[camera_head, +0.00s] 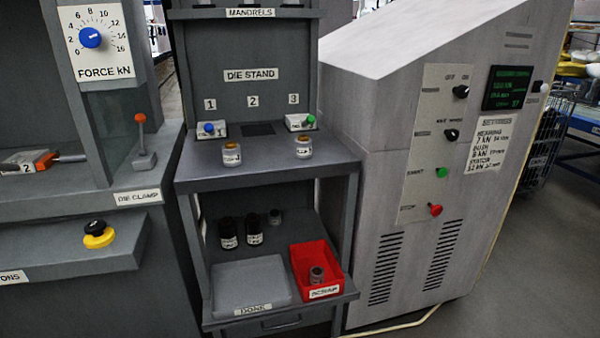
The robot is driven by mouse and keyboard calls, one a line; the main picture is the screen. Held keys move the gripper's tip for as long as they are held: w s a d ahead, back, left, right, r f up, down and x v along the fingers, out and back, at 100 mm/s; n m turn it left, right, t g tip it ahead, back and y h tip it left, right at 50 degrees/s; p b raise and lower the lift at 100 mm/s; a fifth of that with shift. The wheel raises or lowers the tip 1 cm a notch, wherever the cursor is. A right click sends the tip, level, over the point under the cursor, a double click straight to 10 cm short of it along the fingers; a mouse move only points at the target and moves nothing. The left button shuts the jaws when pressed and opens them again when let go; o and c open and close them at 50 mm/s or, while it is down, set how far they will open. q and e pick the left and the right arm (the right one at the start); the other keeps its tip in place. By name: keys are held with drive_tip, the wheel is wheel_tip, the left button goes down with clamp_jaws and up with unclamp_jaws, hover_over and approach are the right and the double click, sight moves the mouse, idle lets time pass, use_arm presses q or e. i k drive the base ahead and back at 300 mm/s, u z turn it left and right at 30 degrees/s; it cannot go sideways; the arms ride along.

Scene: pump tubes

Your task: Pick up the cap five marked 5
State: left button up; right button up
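I cannot make out a mark 5 on any part, so I cannot tell which one is cap five. Two black cylindrical parts with white labels, a left one (228,232) and a right one (253,230), stand upright on the lower shelf. A small grey-brown labelled part (317,276) is inside the red bin (301,258). Two white-labelled parts with amber tops, a left one (232,155) and a right one (304,148), stand on the upper shelf. Neither gripper is in view.
The die stand (252,75) has slots marked 1, 2, 3; blue-knobbed (208,128) and green-knobbed (310,119) blocks sit under 1 and 3. The grey DONE tray (250,284) looks empty. A control cabinet (400,170) stands right, a press with a yellow-black button (98,235) left.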

sight(302, 149)
drive_tip(key=u, duration=1.15)
drive_tip(key=i, duration=0.75)
drive_tip(key=z, duration=0.2)
